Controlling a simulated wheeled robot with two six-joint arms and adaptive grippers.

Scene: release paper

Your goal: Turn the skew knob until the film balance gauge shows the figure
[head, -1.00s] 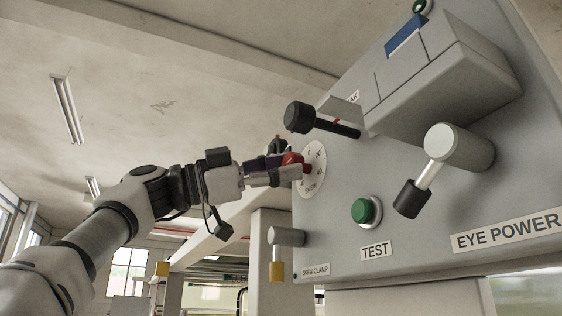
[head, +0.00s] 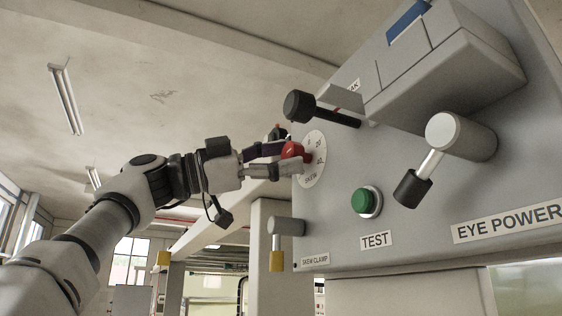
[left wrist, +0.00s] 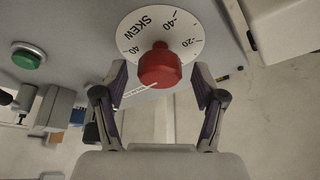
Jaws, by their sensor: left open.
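The red skew knob (head: 291,150) sits at the centre of a white dial marked SKEW (head: 314,172) on the grey panel. In the left wrist view gaps show between the knob and both fingertips (left wrist: 160,85). I cannot make out a film balance gauge. My right gripper is not in view.
A black-knobbed lever (head: 300,105) and a grey housing (head: 445,75) stick out above the dial. A green TEST button (head: 365,201), a SKEW CLAMP lever with a yellow tip (head: 277,260) and a black-tipped grey lever (head: 412,188) are below or to the right.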

